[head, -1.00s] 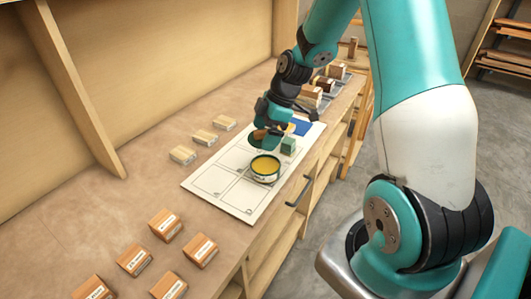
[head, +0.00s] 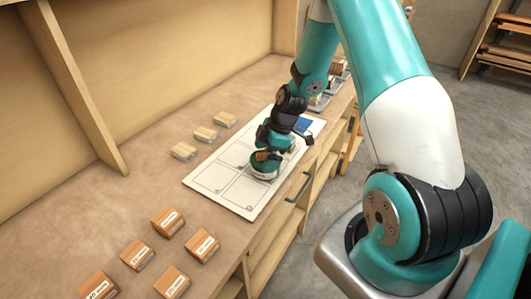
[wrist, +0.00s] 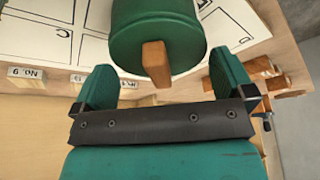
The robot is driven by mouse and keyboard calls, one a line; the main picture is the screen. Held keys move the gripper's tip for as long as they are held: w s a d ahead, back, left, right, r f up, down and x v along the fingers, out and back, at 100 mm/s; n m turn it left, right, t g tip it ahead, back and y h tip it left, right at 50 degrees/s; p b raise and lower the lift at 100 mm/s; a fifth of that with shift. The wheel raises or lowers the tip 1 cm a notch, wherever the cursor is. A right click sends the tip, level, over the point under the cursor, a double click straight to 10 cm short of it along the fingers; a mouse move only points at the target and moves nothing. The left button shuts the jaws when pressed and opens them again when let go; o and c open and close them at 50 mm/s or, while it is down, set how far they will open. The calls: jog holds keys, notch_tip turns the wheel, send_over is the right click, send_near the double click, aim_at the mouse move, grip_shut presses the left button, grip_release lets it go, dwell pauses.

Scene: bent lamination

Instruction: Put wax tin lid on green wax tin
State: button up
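The green wax tin (head: 264,175) stands upright on the white board, and its yellow wax is covered. The dark green lid (wrist: 150,48) with its wooden knob (wrist: 156,64) sits on top of the tin. In the wrist view the lid looks roughly lined up with the tin body (wrist: 152,8); I cannot tell whether it is fully seated. My gripper (wrist: 163,84) is open, one teal finger on each side of the knob with gaps to both. In the head view my gripper (head: 268,154) hides part of the lid.
The white board (head: 237,193) has outlined spaces; a blue piece (head: 303,125) lies at its far end. Small pale blocks (head: 205,134) stand left of the board, and labelled wooden blocks (head: 167,222) stand in front. The bench (head: 60,215) is clear between them.

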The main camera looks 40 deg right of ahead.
jog(key=shift+r, duration=0.1)
jog(key=b+v, duration=0.3)
jog(key=v, duration=0.8)
jog(key=s+a+r+m, duration=0.1)
jog(key=s+a+r, duration=0.15)
jog(key=a, duration=0.35)
jog(key=s+a+r, duration=0.1)
jog(key=a+r, duration=0.3)
jog(key=a, duration=0.1)
jog(key=s+a+r+m+g, duration=0.1)
jog(key=s+a+r+m, duration=0.1)
jog(key=s+a, duration=0.5)
jog(key=s+a+r+m, duration=0.3)
jog(key=s+a, duration=0.5)
jog(key=s, duration=0.2)
jog(key=shift+r+g, duration=0.35)
jog(key=shift+g, duration=0.05)
